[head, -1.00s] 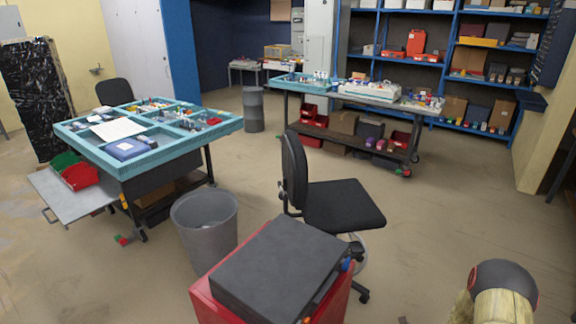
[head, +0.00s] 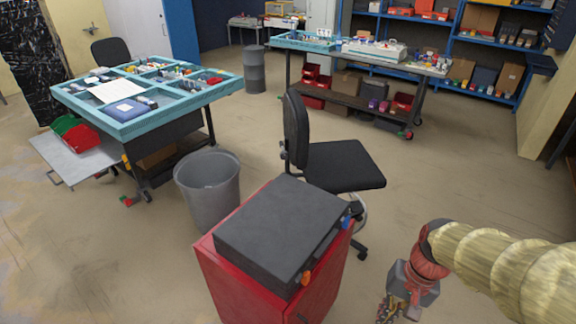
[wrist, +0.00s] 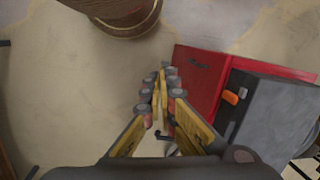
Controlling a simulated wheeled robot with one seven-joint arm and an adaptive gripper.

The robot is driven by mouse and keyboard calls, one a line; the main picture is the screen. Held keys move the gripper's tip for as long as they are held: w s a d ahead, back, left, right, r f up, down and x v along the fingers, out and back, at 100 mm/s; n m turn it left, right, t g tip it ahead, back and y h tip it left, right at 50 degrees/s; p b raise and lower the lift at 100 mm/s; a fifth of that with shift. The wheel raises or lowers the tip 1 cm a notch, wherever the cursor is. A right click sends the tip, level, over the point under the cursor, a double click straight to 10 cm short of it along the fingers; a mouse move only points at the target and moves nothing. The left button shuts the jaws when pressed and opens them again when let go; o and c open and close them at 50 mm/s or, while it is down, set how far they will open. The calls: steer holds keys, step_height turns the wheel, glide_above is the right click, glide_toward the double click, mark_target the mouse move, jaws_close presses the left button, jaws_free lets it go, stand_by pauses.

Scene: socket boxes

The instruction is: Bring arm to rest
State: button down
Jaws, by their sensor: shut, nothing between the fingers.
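My gripper (head: 390,308) is at the lower right of the head view, beside the red cabinet and partly cut off by the bottom edge. In the wrist view my gripper (wrist: 160,98) points at the floor, its yellow-sided fingers shut with nothing held. The red cabinet (head: 225,268) stands at the bottom middle of the head view with a dark grey case (head: 285,225) on top. In the wrist view the red cabinet (wrist: 200,80) and the case (wrist: 265,120) lie to the right of the fingers, apart from them.
A black office chair (head: 340,168) stands behind the cabinet, and a grey bin (head: 210,190) stands to its left. A blue worktable (head: 215,93) is at the left, a long bench (head: 345,100) at the back. A round brown object (wrist: 118,15) tops the wrist view. Floor at right is open.

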steer(key=s+a+r+n+t+h, duration=0.2)
steer(key=r+t, duration=0.4)
steer(key=r, duration=0.9)
steer(key=s+a+n, duration=0.1)
steer(key=n, duration=0.1)
steer(key=shift+s+a+r+n, duration=0.15)
steer(key=shift+a+n, duration=0.05)
steer(key=shift+n, duration=0.1)
steer(key=c, duration=2.6)
jaws_free()
